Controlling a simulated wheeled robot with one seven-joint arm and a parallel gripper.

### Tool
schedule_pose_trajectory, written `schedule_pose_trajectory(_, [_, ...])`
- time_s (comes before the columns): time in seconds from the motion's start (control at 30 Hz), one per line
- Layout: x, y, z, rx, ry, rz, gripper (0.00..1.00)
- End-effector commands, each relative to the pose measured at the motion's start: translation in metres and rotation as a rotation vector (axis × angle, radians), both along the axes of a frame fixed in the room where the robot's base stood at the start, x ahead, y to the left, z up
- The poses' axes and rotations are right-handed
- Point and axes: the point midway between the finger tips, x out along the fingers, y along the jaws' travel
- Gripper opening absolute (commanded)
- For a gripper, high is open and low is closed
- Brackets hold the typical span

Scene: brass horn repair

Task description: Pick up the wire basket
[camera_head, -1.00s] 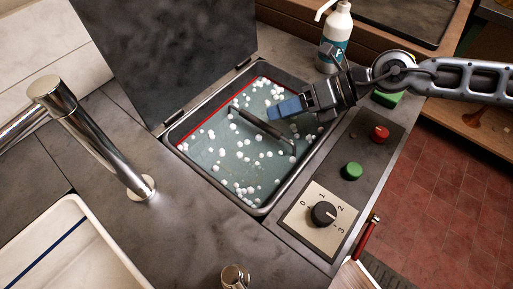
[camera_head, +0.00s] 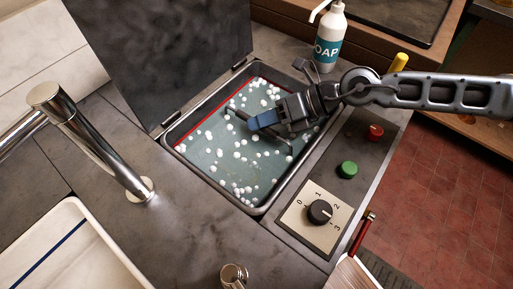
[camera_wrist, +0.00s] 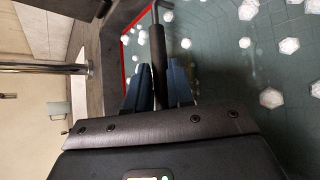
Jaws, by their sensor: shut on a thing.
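The wire basket shows as a dark handle bar with a thin bent end (camera_head: 281,141), lying over the greenish liquid in the tank; the basket's body below is not clear to see. The handle also shows upright in the wrist view (camera_wrist: 158,52). My gripper (camera_head: 257,123) reaches in from the right over the tank. Its blue fingers (camera_wrist: 158,90) stand on both sides of the handle and are shut on it. Part of the handle is hidden by the fingers.
The tank (camera_head: 183,129) has a raised dark lid (camera_head: 165,55) behind it and white balls floating inside. A control panel with a knob (camera_head: 320,211), green button (camera_head: 347,169) and red button (camera_head: 374,131) lies right. A soap bottle (camera_head: 329,40) and tap (camera_head: 95,140) stand nearby.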

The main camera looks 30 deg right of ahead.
Motion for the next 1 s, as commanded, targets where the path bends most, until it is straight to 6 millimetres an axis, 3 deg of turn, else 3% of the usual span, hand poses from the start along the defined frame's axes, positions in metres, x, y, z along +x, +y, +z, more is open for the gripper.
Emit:
schedule_pose_trajectory(0.17, [0.0001, -0.0006, -0.0004, -0.001, 0.0, -0.001, 0.0])
schedule_pose_trajectory(1.0, [0.0003, -0.0011, -0.0007, -0.003, -0.001, 0.0, 0.0])
